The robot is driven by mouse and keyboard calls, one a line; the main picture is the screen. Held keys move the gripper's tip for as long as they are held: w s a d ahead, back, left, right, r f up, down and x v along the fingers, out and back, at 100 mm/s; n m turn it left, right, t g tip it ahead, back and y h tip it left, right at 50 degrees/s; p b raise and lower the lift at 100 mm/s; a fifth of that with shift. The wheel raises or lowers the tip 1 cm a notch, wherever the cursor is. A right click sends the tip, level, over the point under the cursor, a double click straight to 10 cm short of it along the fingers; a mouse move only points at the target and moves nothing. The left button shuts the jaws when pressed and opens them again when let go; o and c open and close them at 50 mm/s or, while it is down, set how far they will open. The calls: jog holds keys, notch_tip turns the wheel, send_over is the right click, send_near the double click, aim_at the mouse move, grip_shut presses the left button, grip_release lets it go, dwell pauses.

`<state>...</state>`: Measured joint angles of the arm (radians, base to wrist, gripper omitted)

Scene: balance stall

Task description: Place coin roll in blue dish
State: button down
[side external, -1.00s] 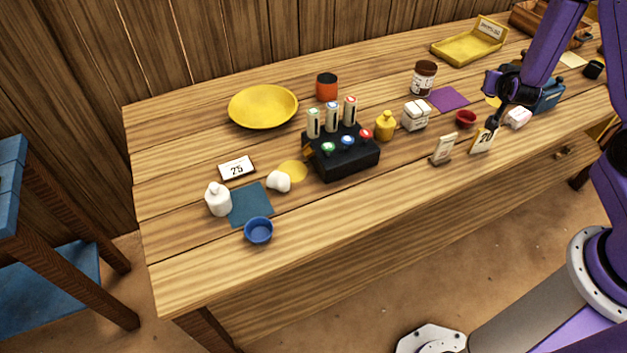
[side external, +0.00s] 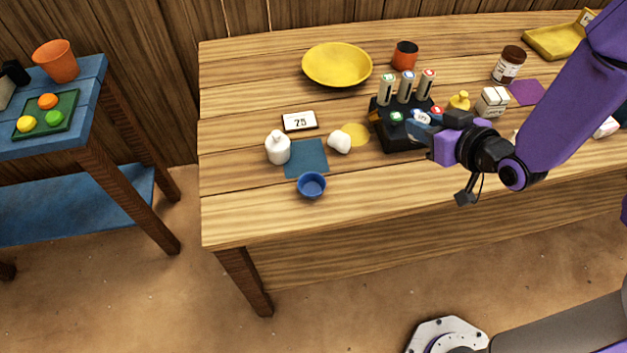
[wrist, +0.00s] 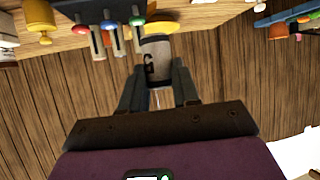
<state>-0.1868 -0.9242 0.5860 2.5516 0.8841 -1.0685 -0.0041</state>
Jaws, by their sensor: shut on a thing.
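The blue dish (side external: 311,186) is small and round and stands at the table's front left, just in front of a dark blue mat (side external: 307,160); its inside looks empty. My gripper (side external: 424,132) is above the table, to the right of the dish, in front of the black pen stand. In the wrist view my gripper (wrist: 158,70) is shut on a pale cylinder with dark bands, which I take as the coin roll (wrist: 155,50). In the side view the roll is hard to make out against the stand. I cannot see the dish clearly in the wrist view.
A yellow plate (side external: 337,65) lies behind. The table front between dish and gripper is clear.

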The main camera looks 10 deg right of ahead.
jog(key=s+a+n+g+y, duration=0.1)
jog(key=s+a+n+y, duration=0.2)
jog(key=s+a, duration=0.55)
send_over(316, 194)
notch_tip(316, 194, down, 9)
jog(key=shift+s+d+f, duration=0.1)
jog(key=shift+s+d, duration=0.05)
jog(key=shift+f, duration=0.2)
jog(key=shift+w+a+f, duration=0.1)
jog(key=shift+f, duration=0.7)
jog(key=shift+w+a+f, duration=0.1)
jog(key=shift+f, duration=0.7)
jog(key=c, duration=0.8)
grip_release()
jog(key=shift+f, duration=0.15)
